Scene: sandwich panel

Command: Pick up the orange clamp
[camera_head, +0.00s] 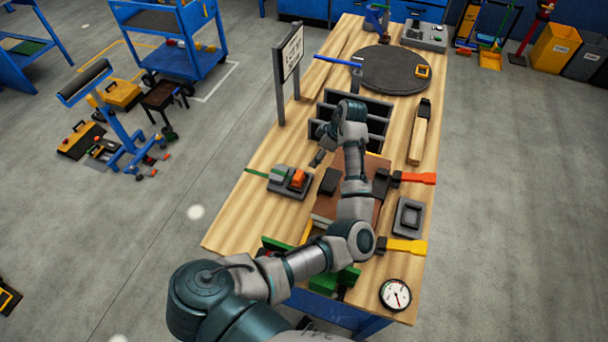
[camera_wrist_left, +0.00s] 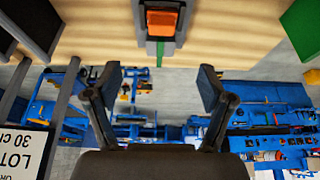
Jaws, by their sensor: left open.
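An orange-red handled clamp (camera_head: 415,178) with a dark jaw lies at the right edge of the brown panel (camera_head: 332,205), on the wooden bench. A smaller orange piece (camera_head: 299,179) sits on a grey block with a green strip, left of the panel; it also shows at the top of the wrist view (camera_wrist_left: 162,22). My left arm reaches over the panel, hiding part of it. My left gripper (camera_head: 318,157) is near the dark rack, up and right of the small orange piece. In the wrist view the left gripper (camera_wrist_left: 158,78) is open and empty. My right gripper is not seen.
A yellow-handled clamp (camera_head: 405,246), a grey tray (camera_head: 408,216) and a round gauge (camera_head: 395,294) lie along the right side. A dark divided rack (camera_head: 375,107) stands behind the panel. An upright sign (camera_head: 291,55) stands at the left edge. The bench's front left is clear.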

